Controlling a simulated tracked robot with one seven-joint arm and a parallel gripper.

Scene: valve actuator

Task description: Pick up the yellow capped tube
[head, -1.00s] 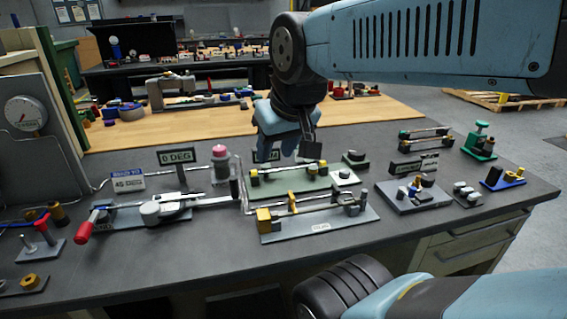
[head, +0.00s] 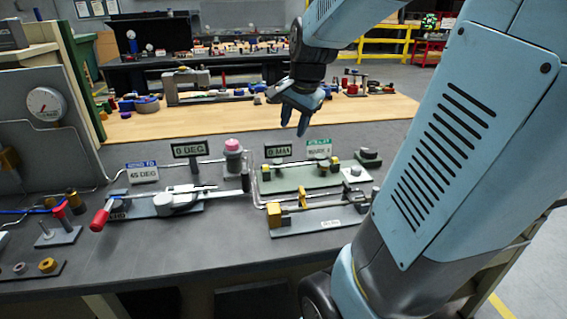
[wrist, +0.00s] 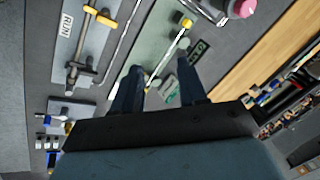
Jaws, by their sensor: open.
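The yellow capped tube (head: 302,169) lies level on a green plate (head: 298,184) on the grey bench, with a yellow cap near each end. In the wrist view the tube (wrist: 168,52) runs slantwise between my two fingers in the picture, with one yellow cap (wrist: 185,23) at the top; its lower end is partly hidden near the fingers. My gripper (head: 293,127) is open and empty. In the head view it is above and behind the tube, apart from it, fingers pointing down. It also shows in the wrist view (wrist: 160,68).
Two label signs (head: 278,150) stand behind the plate. A grey plate with a yellow-clamped rod (head: 318,218) lies in front. A pink-capped post (head: 233,150) and a red-handled lever (head: 100,219) are to the left. The wooden bench top (head: 215,122) behind is partly clear.

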